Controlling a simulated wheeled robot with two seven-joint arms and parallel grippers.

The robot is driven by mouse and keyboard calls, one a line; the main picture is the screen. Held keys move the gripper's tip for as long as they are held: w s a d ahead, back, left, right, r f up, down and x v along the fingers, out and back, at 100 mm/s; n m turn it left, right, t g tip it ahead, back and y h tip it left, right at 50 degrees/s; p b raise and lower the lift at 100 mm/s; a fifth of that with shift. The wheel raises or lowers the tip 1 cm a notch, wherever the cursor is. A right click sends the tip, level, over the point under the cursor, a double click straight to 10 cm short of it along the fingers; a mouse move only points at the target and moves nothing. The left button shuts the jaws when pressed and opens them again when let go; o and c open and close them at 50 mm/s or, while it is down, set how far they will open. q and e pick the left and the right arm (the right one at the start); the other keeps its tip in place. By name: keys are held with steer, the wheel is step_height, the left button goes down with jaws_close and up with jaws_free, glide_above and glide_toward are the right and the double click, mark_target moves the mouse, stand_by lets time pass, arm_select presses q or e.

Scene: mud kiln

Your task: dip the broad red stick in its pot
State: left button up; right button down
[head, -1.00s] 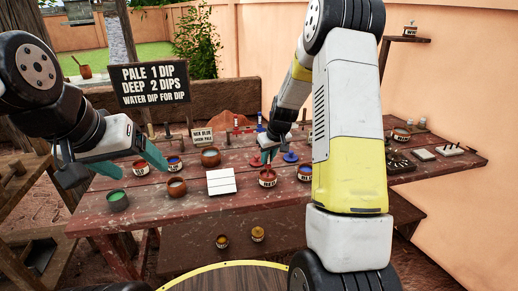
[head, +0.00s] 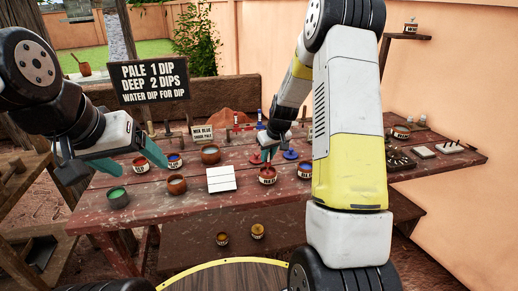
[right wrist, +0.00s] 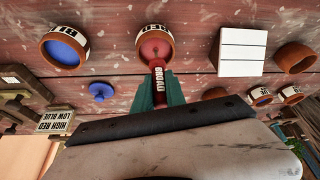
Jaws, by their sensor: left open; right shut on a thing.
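My right gripper (head: 268,152) is shut on the broad red stick. In the head view the red pot (head: 267,178) stands just below the right fingertips. My left gripper (head: 112,163) is open and empty above the table's left side.
A blue pot (right wrist: 64,50) stands beside the red one. A white tile block (head: 221,179), a green pot (head: 118,198) and clay bowls (head: 177,185) stand on the worn red table (head: 200,215). A sign (head: 150,83) reads pale 1 dip, deep 2 dips.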

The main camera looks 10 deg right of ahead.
steer(key=shift+r, duration=3.5)
